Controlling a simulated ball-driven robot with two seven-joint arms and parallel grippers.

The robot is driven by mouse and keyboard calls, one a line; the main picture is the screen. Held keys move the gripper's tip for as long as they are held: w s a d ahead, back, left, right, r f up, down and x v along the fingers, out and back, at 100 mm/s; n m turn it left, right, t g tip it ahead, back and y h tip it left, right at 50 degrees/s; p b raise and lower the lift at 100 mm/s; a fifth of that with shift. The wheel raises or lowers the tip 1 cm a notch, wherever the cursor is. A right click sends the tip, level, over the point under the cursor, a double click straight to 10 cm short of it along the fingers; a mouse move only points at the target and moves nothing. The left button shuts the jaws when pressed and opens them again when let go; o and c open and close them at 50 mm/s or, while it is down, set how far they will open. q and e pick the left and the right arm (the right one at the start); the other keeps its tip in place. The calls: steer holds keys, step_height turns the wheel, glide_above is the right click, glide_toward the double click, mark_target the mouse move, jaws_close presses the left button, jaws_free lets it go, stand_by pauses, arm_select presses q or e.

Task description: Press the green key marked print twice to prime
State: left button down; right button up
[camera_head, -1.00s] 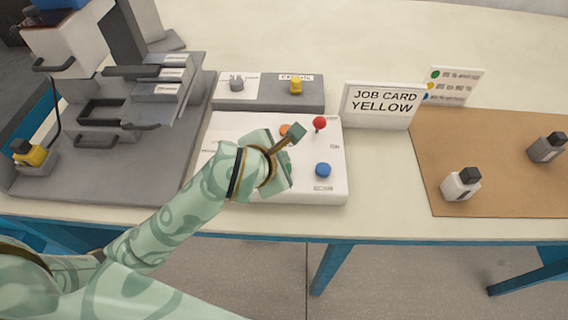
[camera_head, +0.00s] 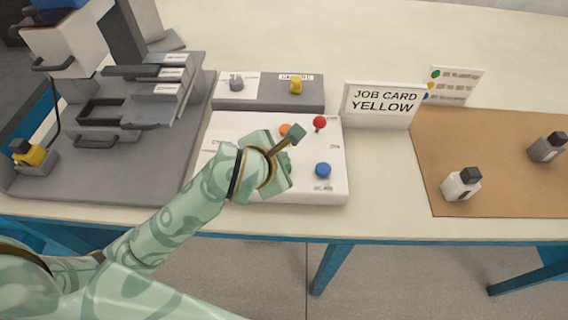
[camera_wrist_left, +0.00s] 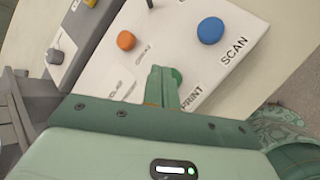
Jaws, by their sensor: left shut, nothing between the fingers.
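The white key panel (camera_head: 228,125) lies on the table in front of me. My left gripper (camera_wrist_left: 163,88) is shut and empty, with its fingers pointing down at the panel. In the left wrist view the green key (camera_wrist_left: 176,77) shows just beyond the fingertips, partly hidden by them, beside the label PRINT (camera_wrist_left: 192,97). Whether the fingertips touch the key cannot be told. In the head view the left hand (camera_head: 262,168) covers most of that part of the panel. My right gripper is not in view.
A blue key (camera_head: 323,170), an orange key (camera_head: 285,130) and a red knob (camera_head: 320,123) stand close around the hand. Behind is a grey box (camera_head: 262,98) with a yellow knob. A job card reading YELLOW (camera_head: 382,105) and a printing machine (camera_head: 110,130) flank the panel.

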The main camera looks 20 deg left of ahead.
arm_select(q)
steer(key=shift+f, duration=0.25)
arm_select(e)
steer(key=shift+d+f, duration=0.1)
arm_select(q)
steer(key=shift+f+b, duration=0.35)
steer(key=shift+f, duration=0.2)
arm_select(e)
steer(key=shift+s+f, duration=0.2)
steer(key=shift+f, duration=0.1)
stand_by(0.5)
arm_select(q)
steer(key=shift+r+p, duration=0.95)
steer(key=shift+r, duration=0.1)
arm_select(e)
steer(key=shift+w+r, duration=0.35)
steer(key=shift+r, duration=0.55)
arm_select(q)
step_height(320, 180, up, 5)
steer(key=p, duration=0.4)
steer(key=shift+p, duration=0.35)
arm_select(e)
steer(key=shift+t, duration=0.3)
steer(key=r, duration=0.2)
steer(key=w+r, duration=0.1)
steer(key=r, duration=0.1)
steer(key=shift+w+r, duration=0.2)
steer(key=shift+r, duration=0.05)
arm_select(q)
steer(key=shift+f, duration=0.1)
